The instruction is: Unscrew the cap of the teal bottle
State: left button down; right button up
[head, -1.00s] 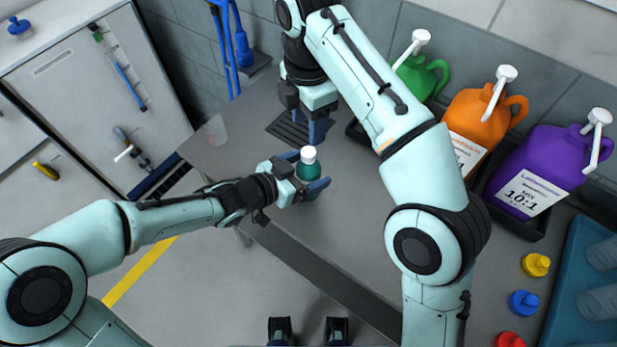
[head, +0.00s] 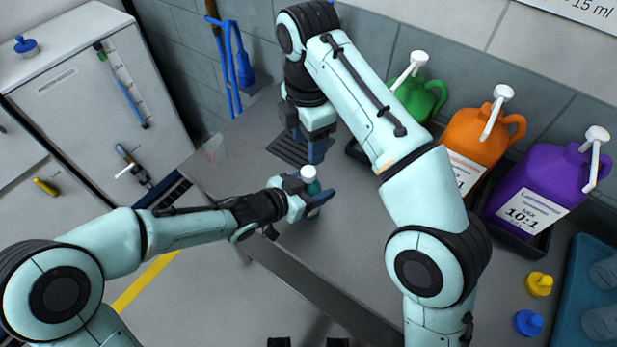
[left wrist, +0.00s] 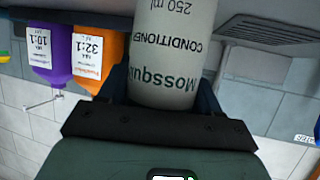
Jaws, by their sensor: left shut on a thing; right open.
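The teal bottle (head: 313,187) stands upright with its white cap (head: 308,173) on top, over the grey counter. My left gripper (head: 304,190) is shut around the bottle's body, below the cap. In the left wrist view the bottle (left wrist: 165,50) fills the space between the fingers, its label upside down and the cap out of frame. My right gripper (head: 308,148) is open and empty, pointing down, a little above and behind the cap in the head view.
Green (head: 418,97), orange (head: 480,128) and purple (head: 540,180) pump jugs stand along the wall at right. Yellow (head: 539,284) and blue (head: 528,323) small caps lie near a blue tray (head: 572,290). A dark vent grate (head: 300,150) lies behind the bottle.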

aim_at(308, 171)
jog(key=m, duration=1.9)
jog(key=shift+m, duration=0.4)
jog(key=m, duration=1)
jog(key=shift+m, duration=0.4)
jog(key=shift+f, duration=0.35)
notch_tip(308, 171, down, 7)
jog(key=shift+f, duration=0.15)
